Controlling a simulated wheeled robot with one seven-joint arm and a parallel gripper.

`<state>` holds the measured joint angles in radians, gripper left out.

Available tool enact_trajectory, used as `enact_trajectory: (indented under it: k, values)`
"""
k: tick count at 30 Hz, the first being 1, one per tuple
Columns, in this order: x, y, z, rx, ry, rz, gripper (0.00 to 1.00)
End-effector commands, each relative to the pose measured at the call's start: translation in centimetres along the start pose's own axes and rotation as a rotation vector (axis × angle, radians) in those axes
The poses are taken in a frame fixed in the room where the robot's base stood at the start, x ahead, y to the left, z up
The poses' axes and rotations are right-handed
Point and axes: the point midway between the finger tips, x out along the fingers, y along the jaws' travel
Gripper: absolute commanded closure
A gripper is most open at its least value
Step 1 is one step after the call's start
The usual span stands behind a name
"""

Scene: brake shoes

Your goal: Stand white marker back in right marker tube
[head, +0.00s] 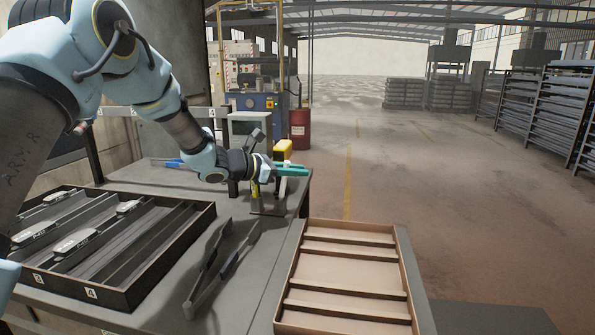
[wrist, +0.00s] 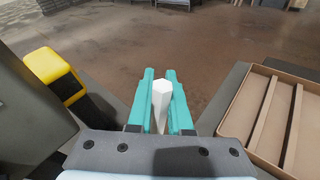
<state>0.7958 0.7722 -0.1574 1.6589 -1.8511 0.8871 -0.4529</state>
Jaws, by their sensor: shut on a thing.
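My gripper (head: 291,170) has teal fingers and is above the far right end of the table in the head view. In the wrist view my gripper (wrist: 163,98) is shut on the white marker (wrist: 162,97), which stands between the fingers with its faceted end up. In the head view a bit of the white marker (head: 283,187) shows just under the fingers. A small holder (head: 268,210) stands on the table below the gripper, with something yellow at its left side. The right tube's opening is not clear, and I cannot tell whether the marker touches it.
A yellow and black object (wrist: 55,76) stands left of my gripper. A dark tray (head: 150,300) with grey brake shoes is at the left. A brown slotted box (head: 400,262), empty, is at the right. Open floor lies beyond.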

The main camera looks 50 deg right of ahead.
Motion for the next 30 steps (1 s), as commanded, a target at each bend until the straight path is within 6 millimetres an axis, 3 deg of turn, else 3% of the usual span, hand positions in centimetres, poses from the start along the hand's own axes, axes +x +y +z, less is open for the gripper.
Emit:
enact_trajectory:
  k: [7, 8, 17, 25, 30]
  values:
    - [0.0, 0.0, 0.0, 0.0, 0.0, 0.0, 1.0]
    - [0.0, 0.0, 0.0, 0.0, 0.0, 0.0, 0.8]
    - [0.0, 0.0, 0.0, 0.0, 0.0, 0.0, 0.47]
    - [-0.1, 0.0, 0.0, 0.0, 0.0, 0.0, 0.47]
    - [-1.9, 0.1, -0.2, 0.0, 0.001, 0.003, 0.47]
